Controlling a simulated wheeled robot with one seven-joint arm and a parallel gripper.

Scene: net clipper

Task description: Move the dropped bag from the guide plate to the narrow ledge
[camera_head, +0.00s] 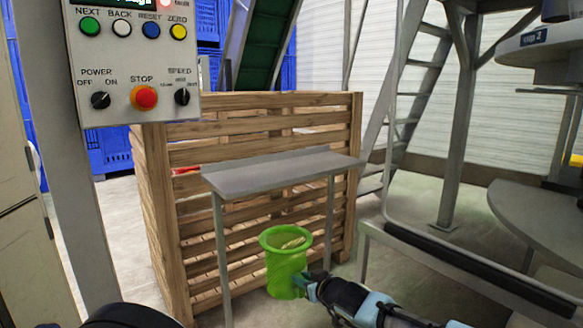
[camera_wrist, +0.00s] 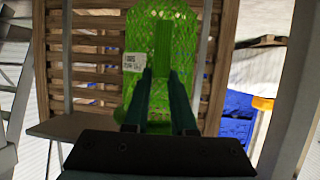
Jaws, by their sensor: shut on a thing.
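The bag (camera_head: 286,268) is a bright green net bag with a round open rim and pale yellowish contents. It hangs roughly upright in front of the narrow ledge (camera_head: 280,170), below its top. My gripper (camera_head: 303,284) is shut on the bag's lower right side. In the wrist view the bag (camera_wrist: 160,35) shows between and beyond my fingers (camera_wrist: 162,78), with a white label on its left. The ledge is a bare grey shelf on thin legs; its top looks empty. I cannot tell for sure which part is the guide plate.
A slatted wooden crate (camera_head: 250,130) stands right behind the ledge. A control panel (camera_head: 135,60) on a post is at upper left. At right are a grey frame with a black strip (camera_head: 480,268) and a round grey table (camera_head: 535,215). Floor is clear at left.

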